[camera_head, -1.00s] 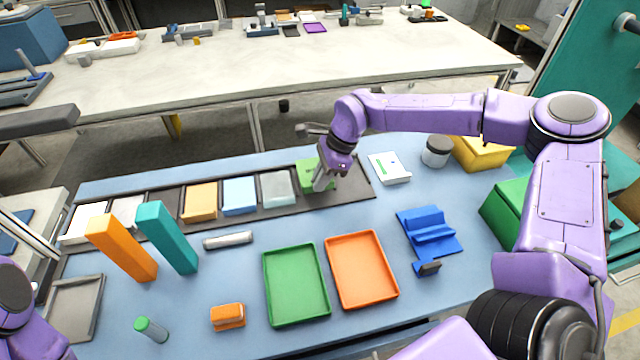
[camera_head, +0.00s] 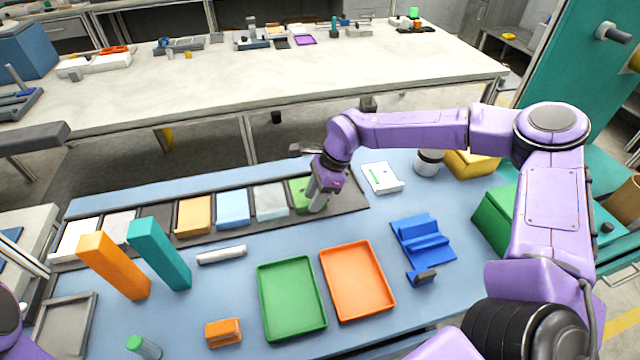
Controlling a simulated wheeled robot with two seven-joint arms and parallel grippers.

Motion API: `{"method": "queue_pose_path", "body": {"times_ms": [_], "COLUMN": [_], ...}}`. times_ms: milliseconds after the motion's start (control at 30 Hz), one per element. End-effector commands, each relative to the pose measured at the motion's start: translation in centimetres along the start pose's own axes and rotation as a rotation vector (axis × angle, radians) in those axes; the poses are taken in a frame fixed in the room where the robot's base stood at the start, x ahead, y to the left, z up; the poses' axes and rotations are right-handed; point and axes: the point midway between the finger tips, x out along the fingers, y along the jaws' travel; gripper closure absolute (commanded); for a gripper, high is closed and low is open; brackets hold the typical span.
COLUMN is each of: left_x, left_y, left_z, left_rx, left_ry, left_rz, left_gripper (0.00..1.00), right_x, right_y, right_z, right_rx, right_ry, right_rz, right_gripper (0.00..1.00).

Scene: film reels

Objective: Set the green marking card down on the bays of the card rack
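The green marking card (camera_head: 299,194) is at the right part of the long dark card rack (camera_head: 347,199), just right of a pale grey card (camera_head: 270,201). My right gripper (camera_head: 316,204) comes down over its right side, with a grey finger in front of it. The finger and wrist hide part of the card. I cannot tell whether the card rests on the rack or is held just above it, nor whether the fingers are closed on it. My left gripper is out of view; only a bit of purple arm shows at the lower left.
The rack also bears a blue card (camera_head: 233,208), an orange-yellow card (camera_head: 194,215) and white and grey ones, with a dark empty bay (camera_head: 157,217). Orange (camera_head: 112,265) and teal (camera_head: 160,253) tall blocks stand in front. Green (camera_head: 291,298) and orange (camera_head: 357,282) trays lie nearer.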

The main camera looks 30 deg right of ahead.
Motion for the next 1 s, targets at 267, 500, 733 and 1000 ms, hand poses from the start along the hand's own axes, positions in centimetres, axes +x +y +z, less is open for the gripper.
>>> {"method": "queue_pose_path", "body": {"times_ms": [267, 500, 733, 1000], "left_x": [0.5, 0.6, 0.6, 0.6], "left_y": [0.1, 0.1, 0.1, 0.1], "left_z": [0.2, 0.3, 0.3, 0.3], "left_rx": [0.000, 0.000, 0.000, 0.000], "left_ry": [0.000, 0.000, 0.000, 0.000], "left_rz": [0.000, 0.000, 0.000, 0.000], "left_gripper": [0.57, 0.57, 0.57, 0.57], "right_x": [-7.0, -10.7, -11.1, -11.1], "right_y": [-0.1, 0.0, 0.0, 0.0], "right_z": [0.0, 0.0, 0.0, 0.0], "right_rx": [0.000, 0.001, 0.000, 0.000], "right_ry": [-0.003, -0.002, -0.001, -0.001], "right_rz": [-0.006, -0.001, 0.000, 0.000], "right_gripper": [0.63, 0.63, 0.63, 0.63]}}
